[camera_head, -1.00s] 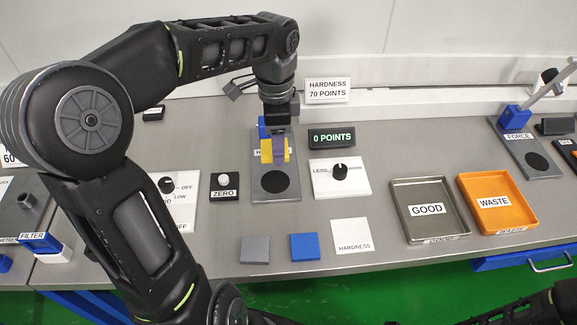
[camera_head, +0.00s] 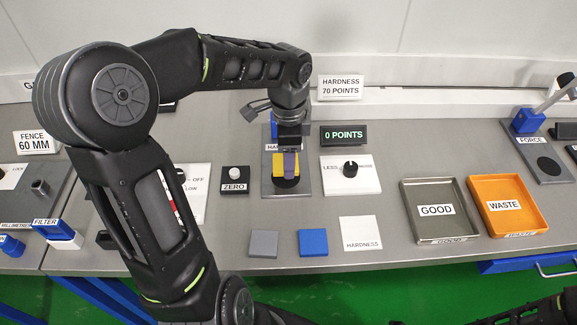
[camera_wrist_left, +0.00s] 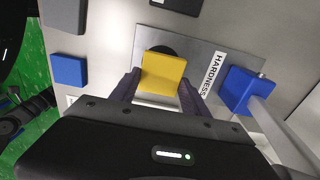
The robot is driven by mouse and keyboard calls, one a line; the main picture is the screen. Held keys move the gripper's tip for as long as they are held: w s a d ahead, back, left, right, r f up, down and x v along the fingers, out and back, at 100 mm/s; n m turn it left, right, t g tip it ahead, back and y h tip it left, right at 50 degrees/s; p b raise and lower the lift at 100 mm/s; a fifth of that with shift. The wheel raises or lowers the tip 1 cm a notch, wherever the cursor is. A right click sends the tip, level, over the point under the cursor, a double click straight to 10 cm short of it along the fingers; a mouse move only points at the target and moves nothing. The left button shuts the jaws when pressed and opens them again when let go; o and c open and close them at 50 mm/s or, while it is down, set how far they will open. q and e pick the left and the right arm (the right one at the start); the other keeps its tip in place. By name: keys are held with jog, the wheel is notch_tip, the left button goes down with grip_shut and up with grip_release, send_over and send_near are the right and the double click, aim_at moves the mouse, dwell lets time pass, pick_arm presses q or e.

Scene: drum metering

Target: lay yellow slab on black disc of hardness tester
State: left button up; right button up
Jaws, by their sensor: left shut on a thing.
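The yellow slab (camera_head: 279,168) is between the fingers of my left gripper (camera_head: 286,163), at the hardness tester (camera_head: 302,187). In the left wrist view the slab (camera_wrist_left: 163,74) shows as a flat yellow square between the two dark fingers. It partly covers the black disc (camera_wrist_left: 159,49), whose far edge shows beyond it. In the head view the disc (camera_head: 286,183) shows just below the slab and fingers. I cannot tell whether the slab touches the disc.
A blue block (camera_wrist_left: 247,90) of the tester stands beside the HARDNESS label in the left wrist view. A knob panel (camera_head: 367,178) is right of the tester, and the ZERO button (camera_head: 235,178) left. Grey (camera_head: 264,243) and blue (camera_head: 313,242) squares lie in front.

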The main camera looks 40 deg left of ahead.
pick_arm(q)
jog(key=shift+f, duration=1.85)
jog(key=shift+f, duration=0.25)
jog(key=o, duration=1.4)
jog(key=shift+r, duration=0.1)
jog(key=shift+r, duration=0.1)
notch_tip(320, 180, up, 12)
jog(key=shift+r, duration=0.1)
